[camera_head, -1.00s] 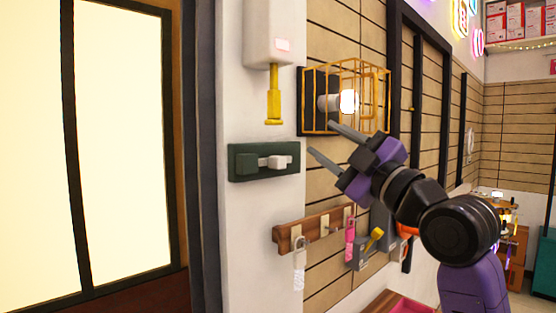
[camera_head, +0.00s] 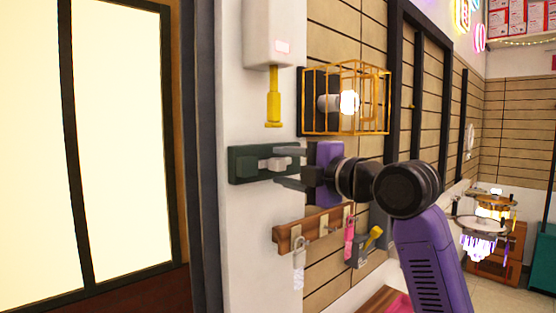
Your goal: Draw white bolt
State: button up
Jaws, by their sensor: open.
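The white bolt (camera_head: 279,164) sits in a dark green plate (camera_head: 236,174) fixed to the white wall post. A dark green block on the plate stands just left of the bolt. My gripper (camera_head: 280,167) is level with the plate, reaching in from the right and pointing left. Its two grey fingers are apart, one above and one below the bolt's white knob. Whether either finger touches the knob I cannot tell. The right end of the plate is partly hidden behind the gripper.
A yellow-handled dispenser (camera_head: 270,35) hangs above the plate. A lit bulb in a yellow wire cage (camera_head: 346,100) is close above my gripper. Below is a wooden hook rack (camera_head: 310,231) with a white tag and a pink item. A grey box with a yellow lever (camera_head: 366,247) is lower right.

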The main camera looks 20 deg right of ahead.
jog(key=shift+x, duration=1.1)
grip_shut()
jog(key=shift+f, duration=0.1)
dwell(0.6)
